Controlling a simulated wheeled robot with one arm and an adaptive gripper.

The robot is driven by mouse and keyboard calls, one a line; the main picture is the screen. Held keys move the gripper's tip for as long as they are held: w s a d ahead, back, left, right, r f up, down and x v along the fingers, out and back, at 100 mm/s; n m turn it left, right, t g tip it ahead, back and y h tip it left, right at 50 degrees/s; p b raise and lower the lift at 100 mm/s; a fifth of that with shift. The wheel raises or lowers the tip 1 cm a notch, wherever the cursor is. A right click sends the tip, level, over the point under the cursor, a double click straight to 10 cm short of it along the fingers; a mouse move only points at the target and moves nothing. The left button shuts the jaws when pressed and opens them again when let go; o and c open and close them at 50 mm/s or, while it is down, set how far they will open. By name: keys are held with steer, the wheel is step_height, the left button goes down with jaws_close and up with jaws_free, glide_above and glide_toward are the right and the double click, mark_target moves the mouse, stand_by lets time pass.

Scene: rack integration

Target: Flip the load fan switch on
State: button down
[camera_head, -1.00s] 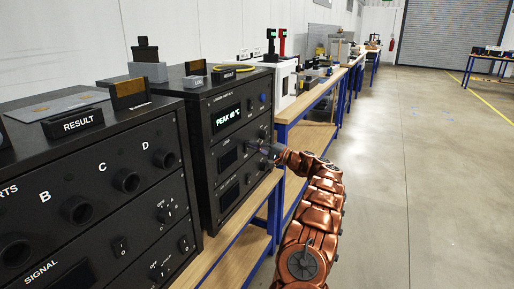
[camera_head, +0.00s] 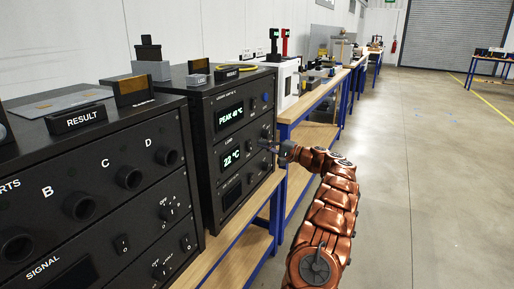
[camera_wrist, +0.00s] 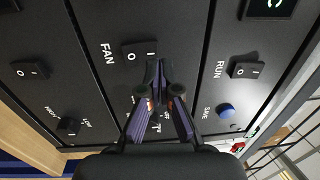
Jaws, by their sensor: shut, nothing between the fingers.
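The fan switch (camera_wrist: 139,53) is a dark rocker marked O and I beside the word FAN in the wrist view. Which side is pressed is hard to tell. My gripper (camera_wrist: 160,78) is shut and empty. Its fingertips are just below and right of the switch's I end; contact cannot be confirmed. In the head view my gripper (camera_head: 268,145) is at the right side of the load panel, hiding part of it. The load display (camera_head: 231,158) is lit and reads 22 °C.
The wrist view shows a RUN switch (camera_wrist: 247,69), a blue button (camera_wrist: 225,110), another O/I switch (camera_wrist: 30,70) and a HIGH/LOW switch (camera_wrist: 68,125) around the gripper. Another black unit (camera_head: 82,190) stands nearer at left.

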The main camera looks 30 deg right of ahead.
steer(key=r+v, duration=0.2)
steer(key=v, duration=0.8)
steer(key=shift+s+r, duration=0.1)
